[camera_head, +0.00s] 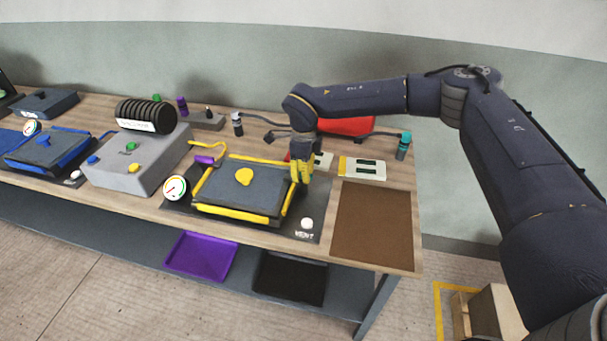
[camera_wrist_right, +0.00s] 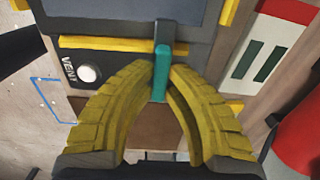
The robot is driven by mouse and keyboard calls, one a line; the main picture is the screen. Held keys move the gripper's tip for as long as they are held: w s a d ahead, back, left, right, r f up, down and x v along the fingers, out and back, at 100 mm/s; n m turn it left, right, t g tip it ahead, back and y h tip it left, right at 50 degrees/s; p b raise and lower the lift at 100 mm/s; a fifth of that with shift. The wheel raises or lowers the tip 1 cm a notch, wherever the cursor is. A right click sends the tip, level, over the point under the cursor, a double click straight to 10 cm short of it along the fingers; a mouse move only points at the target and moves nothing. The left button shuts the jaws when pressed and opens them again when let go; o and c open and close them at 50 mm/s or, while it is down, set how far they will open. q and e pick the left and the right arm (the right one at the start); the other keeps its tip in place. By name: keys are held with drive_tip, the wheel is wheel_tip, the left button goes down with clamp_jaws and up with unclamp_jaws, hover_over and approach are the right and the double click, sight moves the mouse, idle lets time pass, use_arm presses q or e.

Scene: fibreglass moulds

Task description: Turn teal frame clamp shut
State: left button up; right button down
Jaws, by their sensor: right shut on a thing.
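The teal frame clamp (camera_wrist_right: 160,75) shows in the right wrist view as an upright teal bar at the edge of a dark mould with yellow frame strips. My right gripper (camera_head: 300,178) is at the right side of the yellow-framed mould (camera_head: 244,188) in the head view. Its yellow fingers are shut on the teal clamp, one on each side. In the head view the fingers hide the clamp. A dark grey latch piece (camera_wrist_right: 163,37) stands just beyond the bar. My left gripper is not in view.
A white vent knob (camera_head: 306,223) is just in front of the gripper. A white panel (camera_head: 362,168) with dark slots lies to the right. A brown mat (camera_head: 373,224) is bare. A dial gauge (camera_head: 175,188) and grey control box (camera_head: 136,160) stand to the left.

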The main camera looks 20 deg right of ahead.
idle(0.5)
drive_tip(key=c, duration=1.4)
unclamp_jaws()
wheel_tip(320, 180, up, 12)
